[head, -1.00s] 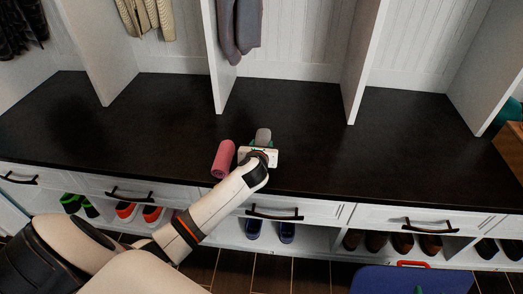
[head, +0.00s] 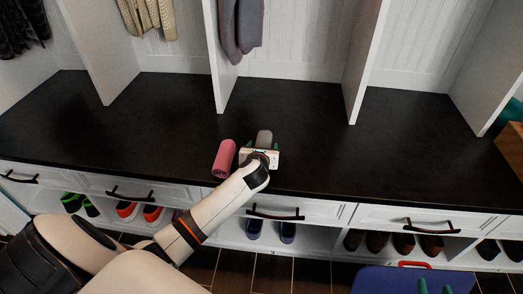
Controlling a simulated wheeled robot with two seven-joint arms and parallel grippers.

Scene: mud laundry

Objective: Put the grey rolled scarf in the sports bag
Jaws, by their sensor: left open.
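The grey rolled scarf (head: 264,135) lies on the dark bench top, partly hidden by my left gripper. My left gripper (head: 263,145) is open at its near end, with one green fingertip on each side; contact cannot be told. A blue bag with a red handle, seemingly the sports bag (head: 385,279), is on the floor at the bottom right and is cut off by the picture edge. Two green fingertips of my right gripper (head: 433,288) show apart in front of the blue bag at the bottom edge.
A pink roll (head: 224,158) lies just left of my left gripper. White dividers (head: 360,70) stand on the bench (head: 400,150). Drawers with dark handles and shoe cubbies are below its front edge.

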